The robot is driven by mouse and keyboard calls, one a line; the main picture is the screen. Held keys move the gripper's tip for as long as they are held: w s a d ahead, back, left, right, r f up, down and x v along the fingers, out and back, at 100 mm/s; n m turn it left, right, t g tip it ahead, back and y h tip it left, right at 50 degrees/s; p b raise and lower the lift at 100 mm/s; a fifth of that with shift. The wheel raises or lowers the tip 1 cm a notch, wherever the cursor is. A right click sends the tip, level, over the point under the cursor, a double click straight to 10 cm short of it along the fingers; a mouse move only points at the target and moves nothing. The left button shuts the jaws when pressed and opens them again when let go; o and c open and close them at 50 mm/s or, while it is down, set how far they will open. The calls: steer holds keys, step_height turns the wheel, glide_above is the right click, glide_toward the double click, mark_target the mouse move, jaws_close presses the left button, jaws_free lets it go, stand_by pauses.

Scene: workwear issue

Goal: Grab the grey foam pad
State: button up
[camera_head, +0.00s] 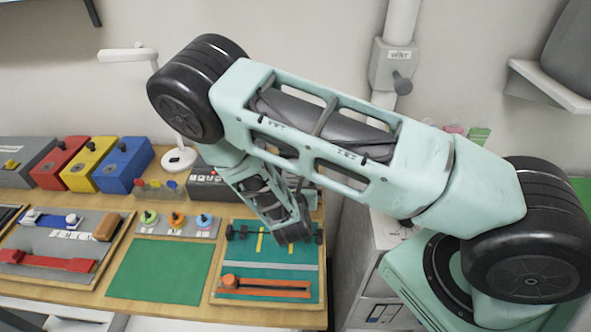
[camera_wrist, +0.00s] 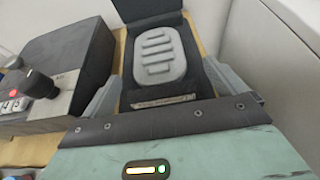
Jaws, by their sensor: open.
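A light grey oval pad with raised ribs (camera_wrist: 160,55), which looks like the grey foam pad, lies in an open black case (camera_wrist: 158,15) in the wrist view. My gripper (camera_wrist: 163,72) is open, with one finger at the left and one at the right of the case's near part. The pad is in line with the gap between the fingers, and nothing is gripped. I cannot tell how far the fingertips are from the pad. In the head view my arm hides the pad and most of my gripper.
A dark box with a knob (camera_wrist: 70,75) stands just left of the case in the wrist view. In the head view, a teal tray (camera_head: 240,262) and a green mat (camera_head: 160,270) lie on the bench. A grey cabinet (camera_head: 352,265) stands at the right.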

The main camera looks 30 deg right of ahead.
mark_target(295, 180)
steer(key=shift+a+p+x, duration=0.15)
steer(key=shift+p+x, duration=0.55)
steer(key=shift+x, duration=0.75)
steer(key=shift+a+p+x, duration=0.15)
steer(key=shift+p+x, duration=0.5)
steer(key=shift+x, duration=0.85)
steer(key=shift+w+f, duration=0.1)
steer(key=shift+f, duration=0.1)
steer(key=c, duration=1.1)
